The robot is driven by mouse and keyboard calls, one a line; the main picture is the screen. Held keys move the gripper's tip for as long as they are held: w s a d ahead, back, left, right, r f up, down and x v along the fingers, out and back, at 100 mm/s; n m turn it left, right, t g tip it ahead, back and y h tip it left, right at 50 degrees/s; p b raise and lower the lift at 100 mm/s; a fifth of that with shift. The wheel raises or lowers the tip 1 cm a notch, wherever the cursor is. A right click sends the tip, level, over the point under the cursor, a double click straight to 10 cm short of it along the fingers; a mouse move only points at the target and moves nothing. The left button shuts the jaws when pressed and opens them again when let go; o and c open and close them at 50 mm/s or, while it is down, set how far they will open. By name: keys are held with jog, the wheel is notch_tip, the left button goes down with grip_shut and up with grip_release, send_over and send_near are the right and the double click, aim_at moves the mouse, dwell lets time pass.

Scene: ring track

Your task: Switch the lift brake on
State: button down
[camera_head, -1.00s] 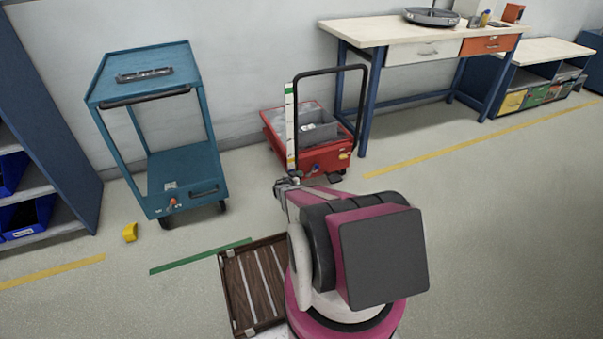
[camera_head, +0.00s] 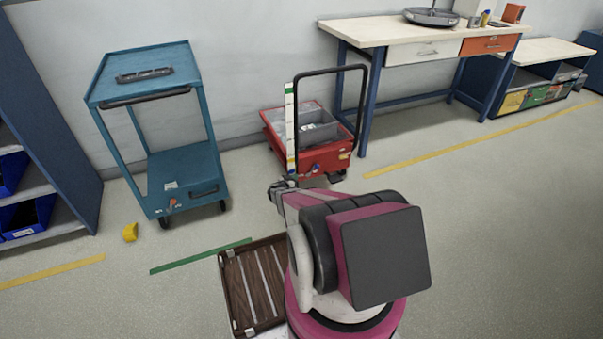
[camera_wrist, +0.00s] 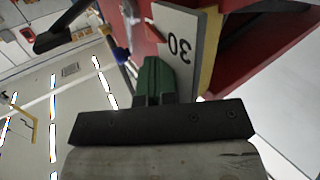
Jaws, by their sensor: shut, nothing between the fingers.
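The red lift trolley (camera_head: 335,162) stands by the wall, with a black hoop handle and an upright white scale post (camera_head: 290,130) with a green top. My gripper (camera_head: 275,188) is at the foot of the post. In the wrist view its green fingers (camera_wrist: 153,66) are shut and empty, close to the white plate marked 30 (camera_wrist: 180,42); contact is unclear.
A grey bin (camera_head: 318,128) sits on the trolley. A workbench (camera_head: 350,32) is at the right. A slatted wooden tray (camera_head: 238,290) is near my base. Floor at right is clear.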

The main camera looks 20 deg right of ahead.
jog(key=a, duration=0.1)
jog(key=a+f, duration=0.2)
jog(key=shift+a, duration=0.25)
jog(key=shift+r, duration=0.1)
jog(key=s+a+r+n+g+y, duration=0.15)
jog(key=s+r+g, duration=0.25)
jog(key=s+r, duration=0.5)
jog(key=s+a+r+g+y, duration=0.1)
jog(key=s+r+g+y, duration=0.15)
jog(key=s+r, duration=0.65)
jog(key=s+a+r+n+g+y, duration=0.1)
jog(key=s+a+r+n+y, duration=0.3)
jog(key=s+a+r, duration=0.4)
jog(key=s+a+r+n+g+y, duration=0.2)
jog(key=s+a+r+n+y, duration=0.3)
jog(key=r, duration=0.8)
jog(key=s+a+y, duration=0.1)
jog(key=s+a, duration=0.2)
jog(key=s, duration=0.2)
jog(key=shift+a, duration=0.15)
